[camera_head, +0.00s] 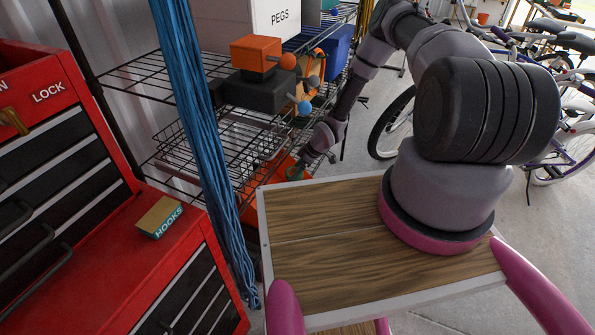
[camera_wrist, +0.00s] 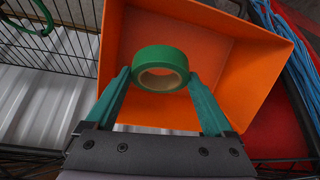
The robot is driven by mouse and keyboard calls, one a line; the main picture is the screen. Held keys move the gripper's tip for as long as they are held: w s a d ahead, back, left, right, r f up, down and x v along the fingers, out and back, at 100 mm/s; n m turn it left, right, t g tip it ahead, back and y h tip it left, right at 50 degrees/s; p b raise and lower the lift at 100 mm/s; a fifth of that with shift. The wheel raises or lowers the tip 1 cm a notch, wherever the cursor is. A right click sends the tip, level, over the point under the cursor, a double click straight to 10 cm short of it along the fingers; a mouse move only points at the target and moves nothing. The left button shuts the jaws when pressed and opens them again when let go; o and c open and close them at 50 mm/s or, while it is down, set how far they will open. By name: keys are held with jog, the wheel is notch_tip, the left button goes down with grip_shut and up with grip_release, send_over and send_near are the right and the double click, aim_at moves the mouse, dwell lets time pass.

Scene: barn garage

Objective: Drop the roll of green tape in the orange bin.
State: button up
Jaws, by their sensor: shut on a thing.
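The roll of green tape (camera_wrist: 160,56) is held between the two teal fingertips of my gripper (camera_wrist: 160,77) in the wrist view. The fingers press on its left and right sides. The orange bin (camera_wrist: 245,70) lies behind the tape in the wrist view, with its open inside facing the camera. The tape appears in front of the bin's opening; the exact height above its floor cannot be told. In the camera_head view my gripper (camera_head: 297,173) is small and far off at the wire shelving, with orange around it, and the tape is hard to make out.
Wire shelving (camera_head: 225,135) holds an orange box (camera_head: 256,54), a black box and a white PEGS box (camera_head: 288,18). Blue cords (camera_head: 186,100) hang in front of it. A red tool chest (camera_head: 115,255) stands left. A green curved thing (camera_wrist: 45,14) shows at the wrist view's upper left.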

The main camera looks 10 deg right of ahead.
jog(key=o, duration=1.1)
jog(key=shift+r, duration=0.1)
jog(key=v, duration=1)
jog(key=shift+d+r, duration=0.15)
jog(key=shift+r, duration=0.1)
